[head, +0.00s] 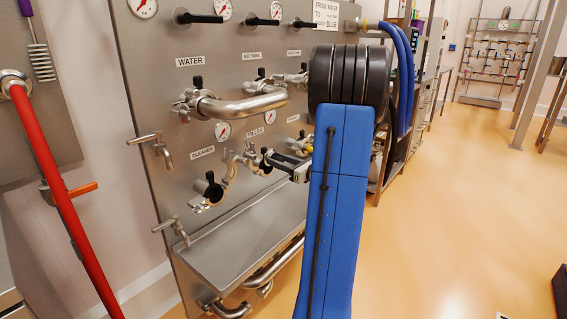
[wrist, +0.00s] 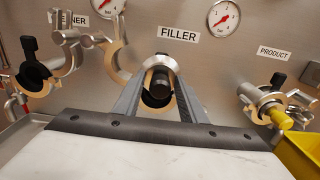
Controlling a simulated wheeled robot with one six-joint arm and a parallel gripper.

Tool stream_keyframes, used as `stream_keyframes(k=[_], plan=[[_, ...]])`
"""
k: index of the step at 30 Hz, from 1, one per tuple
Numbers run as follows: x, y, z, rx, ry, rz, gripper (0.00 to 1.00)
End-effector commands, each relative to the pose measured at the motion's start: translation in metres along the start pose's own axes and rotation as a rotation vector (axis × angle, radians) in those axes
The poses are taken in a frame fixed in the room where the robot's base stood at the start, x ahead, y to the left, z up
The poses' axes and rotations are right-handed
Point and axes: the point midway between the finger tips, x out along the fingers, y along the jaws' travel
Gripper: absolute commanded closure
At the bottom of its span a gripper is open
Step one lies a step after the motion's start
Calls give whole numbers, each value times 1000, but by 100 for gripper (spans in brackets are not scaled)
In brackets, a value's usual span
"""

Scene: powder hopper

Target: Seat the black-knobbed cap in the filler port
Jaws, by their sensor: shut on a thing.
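My gripper (wrist: 160,88) is shut on the black knob of the cap (wrist: 160,76), in front of the panel below the FILLER label. In the head view my gripper (head: 272,161) reaches in from the right, with the dark knob (head: 265,160) at its tip. The filler port (wrist: 160,61) shows as a metal ring right behind the knob, with a tan ring partly seen between the fingers. An open clamp (wrist: 117,62) hangs at its left. The fingers and knob hide the contact, so I cannot tell whether the cap touches the port or sits in it.
Right, the PRODUCT fitting (wrist: 265,103) has a yellow knob (wrist: 281,117), with a yellow container (wrist: 302,150) below. A bent WATER pipe (head: 243,106) juts out above; a steel ledge (head: 235,235) lies below.

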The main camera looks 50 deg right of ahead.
Motion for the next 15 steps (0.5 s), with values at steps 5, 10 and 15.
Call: stream_keyframes(k=[5, 10, 15], plan=[[13, 0, -1, -1, 0, 1, 89], [22, 0, -6, 1, 0, 0, 89], [22, 0, -18, 1, 1, 0, 89]])
